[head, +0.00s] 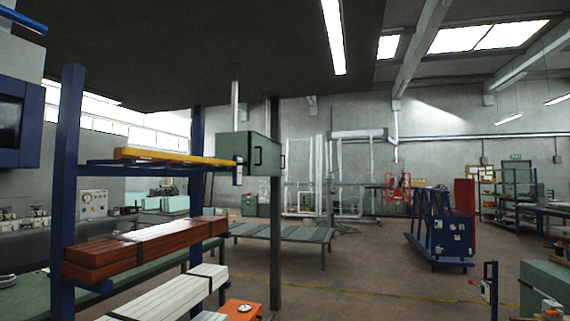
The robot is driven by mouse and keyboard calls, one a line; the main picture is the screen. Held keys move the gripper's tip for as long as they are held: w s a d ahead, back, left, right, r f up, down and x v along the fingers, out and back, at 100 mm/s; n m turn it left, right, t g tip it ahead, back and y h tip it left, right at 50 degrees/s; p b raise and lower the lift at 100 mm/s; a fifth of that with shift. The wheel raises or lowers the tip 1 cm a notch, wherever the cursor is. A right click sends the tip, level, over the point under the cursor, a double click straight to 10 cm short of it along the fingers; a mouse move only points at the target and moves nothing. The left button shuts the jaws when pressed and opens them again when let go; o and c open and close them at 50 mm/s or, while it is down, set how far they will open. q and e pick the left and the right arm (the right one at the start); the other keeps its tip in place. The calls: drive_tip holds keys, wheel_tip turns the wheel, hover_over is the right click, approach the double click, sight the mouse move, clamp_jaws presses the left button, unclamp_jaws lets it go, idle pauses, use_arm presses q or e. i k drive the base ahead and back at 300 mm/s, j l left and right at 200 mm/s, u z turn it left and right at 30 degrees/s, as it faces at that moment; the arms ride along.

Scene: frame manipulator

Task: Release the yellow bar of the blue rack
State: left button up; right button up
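The blue rack (68,185) stands at the left of the head view, with two tall uprights and side arms at several levels. The yellow bar (185,157) lies flat along the rack's top level. Its right end is near a small blue and white piece (238,173) at the end of the rack arm; I cannot tell whether they are joined. Neither of my grippers is in view.
Strapped red-brown planks (145,251) and white planks (165,298) lie on the rack's lower levels. An orange box (243,309) is below. A dark post (274,210) and a green cabinet (248,154) stand close right. Open floor (350,280) lies beyond, before a blue cart (442,232).

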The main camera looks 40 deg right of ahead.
sight(126, 151)
drive_tip(key=z, duration=0.8)
drive_tip(key=i+l+u, duration=0.15)
drive_tip(key=i+l, duration=0.55)
drive_tip(key=i, duration=0.5)
drive_tip(key=i+l+u, duration=0.2)
drive_tip(key=i+l, duration=0.6)
drive_tip(key=i, duration=0.4)
drive_tip(key=i+l+u, duration=0.15)
drive_tip(key=i+l, duration=0.85)
drive_tip(key=i, duration=0.1)
